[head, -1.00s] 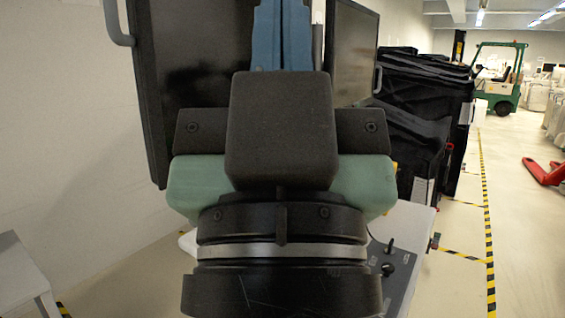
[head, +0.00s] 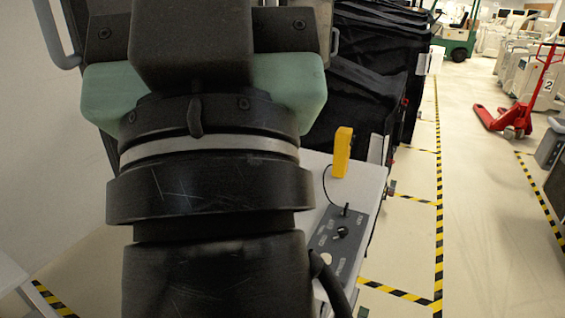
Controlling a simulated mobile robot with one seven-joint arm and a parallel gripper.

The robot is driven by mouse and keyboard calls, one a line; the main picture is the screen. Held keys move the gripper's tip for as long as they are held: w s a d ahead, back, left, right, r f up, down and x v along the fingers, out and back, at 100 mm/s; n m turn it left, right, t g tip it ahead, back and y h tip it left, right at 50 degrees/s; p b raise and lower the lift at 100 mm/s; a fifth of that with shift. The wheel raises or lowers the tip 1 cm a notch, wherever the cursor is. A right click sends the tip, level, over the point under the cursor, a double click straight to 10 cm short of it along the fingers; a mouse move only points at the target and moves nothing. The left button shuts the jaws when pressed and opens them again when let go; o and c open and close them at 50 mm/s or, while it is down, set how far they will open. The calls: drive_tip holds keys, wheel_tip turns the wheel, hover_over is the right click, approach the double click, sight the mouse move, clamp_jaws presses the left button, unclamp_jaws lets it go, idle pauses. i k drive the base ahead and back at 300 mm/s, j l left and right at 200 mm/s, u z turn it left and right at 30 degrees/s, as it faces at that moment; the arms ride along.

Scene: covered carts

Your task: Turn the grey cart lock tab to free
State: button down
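I cannot make out the grey cart lock tab in the head view. Black covered carts (head: 375,75) stand in a row beyond my arm, their covers wrinkled. My arm fills the left and middle of the view and hides much of what lies behind it. My gripper does not show, so its opening and any contact are hidden.
Right of my arm, a light surface (head: 372,192) bears a dark panel (head: 322,250) with small black knobs and a yellow upright object (head: 342,152). A red pallet jack (head: 512,120) and green forklift (head: 457,42) stand farther off. The striped-taped aisle (head: 470,180) has free floor.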

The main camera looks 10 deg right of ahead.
sight(344, 213)
drive_tip(key=i+l, duration=0.2)
drive_tip(key=l, duration=0.15)
drive_tip(key=i+l, duration=0.15)
drive_tip(key=l, duration=0.2)
drive_tip(key=i+l, duration=0.2)
drive_tip(key=l, duration=0.2)
drive_tip(key=i+l, duration=0.2)
drive_tip(key=l, duration=0.15)
drive_tip(key=u, duration=0.05)
